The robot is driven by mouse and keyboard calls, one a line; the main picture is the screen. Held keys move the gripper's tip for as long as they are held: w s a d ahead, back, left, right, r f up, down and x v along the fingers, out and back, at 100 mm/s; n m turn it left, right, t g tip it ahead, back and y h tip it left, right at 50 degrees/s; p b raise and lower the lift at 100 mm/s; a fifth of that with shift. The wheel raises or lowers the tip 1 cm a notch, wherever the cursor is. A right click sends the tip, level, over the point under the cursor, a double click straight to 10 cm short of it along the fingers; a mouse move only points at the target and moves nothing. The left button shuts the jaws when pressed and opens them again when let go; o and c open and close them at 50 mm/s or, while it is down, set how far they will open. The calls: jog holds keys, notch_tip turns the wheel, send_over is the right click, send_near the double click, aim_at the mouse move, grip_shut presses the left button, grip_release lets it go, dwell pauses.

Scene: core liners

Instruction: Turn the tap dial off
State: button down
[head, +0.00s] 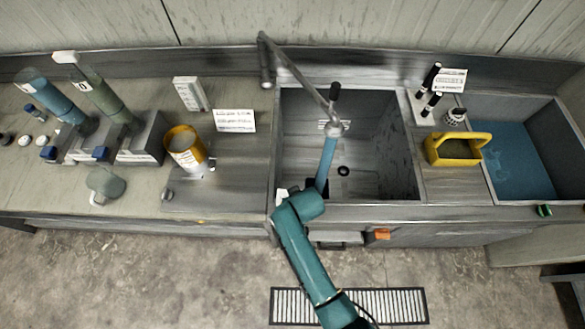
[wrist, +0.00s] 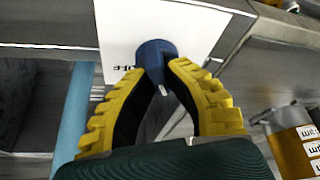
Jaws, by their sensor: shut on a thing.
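A small blue dial (wrist: 155,54) stands in front of a white card (wrist: 120,35) with dark lettering, partly covered and hard to read. My gripper (wrist: 157,78), with yellow ribbed fingers, is shut on the dial, its tips touching it from both sides. In the head view my teal arm reaches the sink's front left corner, where the white card (head: 281,193) shows; the arm hides the fingers and the dial. A grey tap spout (head: 298,76) reaches over the sink (head: 385,150). A blue column (head: 325,165), apparently running water, falls from its end.
A yellow-banded can (head: 184,146) stands on the counter left of the sink. A yellow handled caddy (head: 455,150) stands right of it, beside a blue-bottomed basin (head: 520,160). Blue and green cylinders stand far left. An orange block (head: 382,234) shows at the counter front.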

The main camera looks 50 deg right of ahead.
jog(key=m+h, duration=0.1)
jog(key=m, duration=0.2)
jog(key=shift+a+f+m+g, duration=0.1)
jog(key=shift+f+m+g, duration=0.05)
jog(key=shift+m+g, duration=0.25)
jog(key=m+g+h+b, duration=0.1)
jog(key=m, duration=0.2)
jog(key=shift+f+m, duration=0.1)
jog(key=shift+m, duration=0.2)
jog(key=m+g+b, duration=0.1)
jog(key=m, duration=0.2)
jog(key=shift+m+g+b, duration=0.3)
jog(key=shift+b, duration=0.1)
jog(key=shift+m+g+b, duration=0.8)
jog(key=shift+m+b, duration=0.3)
jog(key=shift+m, duration=1)
jog(key=c, duration=1)
grip_release()
jog(key=shift+c, duration=0.2)
jog(key=shift+r, duration=0.2)
